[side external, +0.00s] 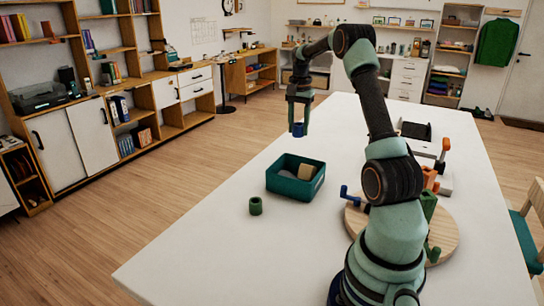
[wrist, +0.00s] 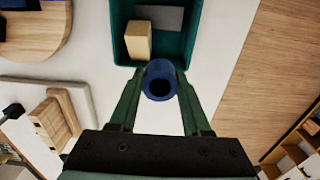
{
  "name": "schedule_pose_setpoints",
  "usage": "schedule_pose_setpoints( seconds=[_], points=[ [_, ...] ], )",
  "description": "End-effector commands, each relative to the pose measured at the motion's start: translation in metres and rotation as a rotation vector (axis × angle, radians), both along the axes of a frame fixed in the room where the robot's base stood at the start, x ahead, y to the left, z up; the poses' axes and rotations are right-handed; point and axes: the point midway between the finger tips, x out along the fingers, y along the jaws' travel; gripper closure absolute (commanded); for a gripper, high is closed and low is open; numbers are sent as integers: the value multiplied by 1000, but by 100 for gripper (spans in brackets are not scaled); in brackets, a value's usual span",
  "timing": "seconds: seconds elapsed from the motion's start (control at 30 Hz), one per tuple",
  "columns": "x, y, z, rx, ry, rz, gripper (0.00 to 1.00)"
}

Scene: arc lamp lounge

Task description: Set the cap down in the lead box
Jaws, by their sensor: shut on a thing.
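The cap, a blue hollow cylinder (side external: 299,130), is between the fingertips of my gripper (side external: 299,122). My gripper is shut on it and holds it up in the air. In the wrist view the cap (wrist: 160,82) shows its round dark opening, with one green finger on each side. The lead box is an open teal box (side external: 288,188) on the white table. It stands lower than the cap in the side view. In the wrist view the box (wrist: 119,45) lies just above the cap, whose edge overlaps the box's near wall.
A tan block (side external: 306,172) and a flat grey piece (wrist: 160,17) are in the box. A green hollow cylinder (side external: 255,206) stands on the table near the box. A round wooden board (side external: 447,232) with colored parts lies around my base. The table's left side is clear.

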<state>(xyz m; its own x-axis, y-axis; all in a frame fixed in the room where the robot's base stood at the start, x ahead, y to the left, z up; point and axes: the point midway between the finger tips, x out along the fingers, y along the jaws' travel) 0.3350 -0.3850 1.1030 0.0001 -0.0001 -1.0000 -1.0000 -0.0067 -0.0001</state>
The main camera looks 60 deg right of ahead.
Motion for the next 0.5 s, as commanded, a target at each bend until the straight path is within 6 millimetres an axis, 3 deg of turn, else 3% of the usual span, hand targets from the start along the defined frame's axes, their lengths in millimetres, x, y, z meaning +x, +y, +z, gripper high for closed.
schedule_pose_setpoints(
  seconds=[0.13,0.5],
  points=[
    [0,1,-32,3,2,0,100],
    [0,1,-70,3,2,0,100]
  ],
)
